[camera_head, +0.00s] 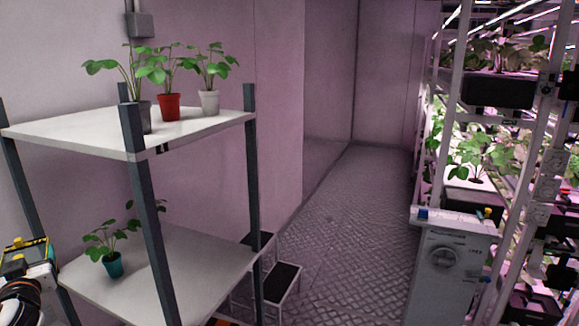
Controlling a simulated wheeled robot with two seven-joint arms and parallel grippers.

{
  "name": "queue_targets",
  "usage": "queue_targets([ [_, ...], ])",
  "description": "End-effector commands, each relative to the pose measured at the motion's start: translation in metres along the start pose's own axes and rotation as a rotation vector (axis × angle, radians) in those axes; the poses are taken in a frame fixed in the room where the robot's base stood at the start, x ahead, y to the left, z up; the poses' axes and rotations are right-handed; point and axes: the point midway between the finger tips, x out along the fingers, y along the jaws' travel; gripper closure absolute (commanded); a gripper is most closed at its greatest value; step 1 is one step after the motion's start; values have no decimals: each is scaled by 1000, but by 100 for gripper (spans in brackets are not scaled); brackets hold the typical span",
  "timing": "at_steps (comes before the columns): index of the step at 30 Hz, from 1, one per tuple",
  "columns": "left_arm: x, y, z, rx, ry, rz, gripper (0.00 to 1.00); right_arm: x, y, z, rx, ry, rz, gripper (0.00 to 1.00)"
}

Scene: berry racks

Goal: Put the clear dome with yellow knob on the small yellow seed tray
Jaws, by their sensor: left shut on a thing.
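My left gripper (30,255) is at the far left edge, beside the white shelf rack and near its lower shelf. Only part of it shows, with yellow and black parts. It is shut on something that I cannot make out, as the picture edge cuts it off. I cannot pick out the clear dome with yellow knob or the small yellow seed tray. My right gripper is not in view.
The rack's upper shelf (60,132) holds several potted plants, and its lower shelf (190,282) a plant in a teal pot (113,264). A step stool (282,277) stands beside the rack. A white cabinet (440,285) and lit plant racks (440,90) stand right. The floor (345,235) between is clear.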

Motion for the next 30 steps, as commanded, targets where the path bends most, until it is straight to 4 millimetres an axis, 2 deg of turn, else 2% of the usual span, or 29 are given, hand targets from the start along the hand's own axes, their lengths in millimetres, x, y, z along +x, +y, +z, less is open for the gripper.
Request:
queue_targets([
  [1, -10, -11, -13, 3, 5, -33, 45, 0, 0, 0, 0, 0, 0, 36],
  [5, -43, -43, -45, 2, 7, -131, 45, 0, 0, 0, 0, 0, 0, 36],
  [8, -81, -72, -74, 0, 9, -224, 45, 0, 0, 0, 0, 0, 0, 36],
  [12, -147, -111, -110, -3, 10, -358, 45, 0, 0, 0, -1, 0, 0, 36],
  [15, -198, -133, -129, -6, 11, -444, 45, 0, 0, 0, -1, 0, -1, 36],
  [21, -287, -159, -140, -8, 7, -565, 45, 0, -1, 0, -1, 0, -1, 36],
  [24, -319, -166, -138, -7, 5, -600, 45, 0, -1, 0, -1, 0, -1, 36],
  [30, -365, -172, -128, -5, 3, -643, 45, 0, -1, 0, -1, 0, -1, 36],
])
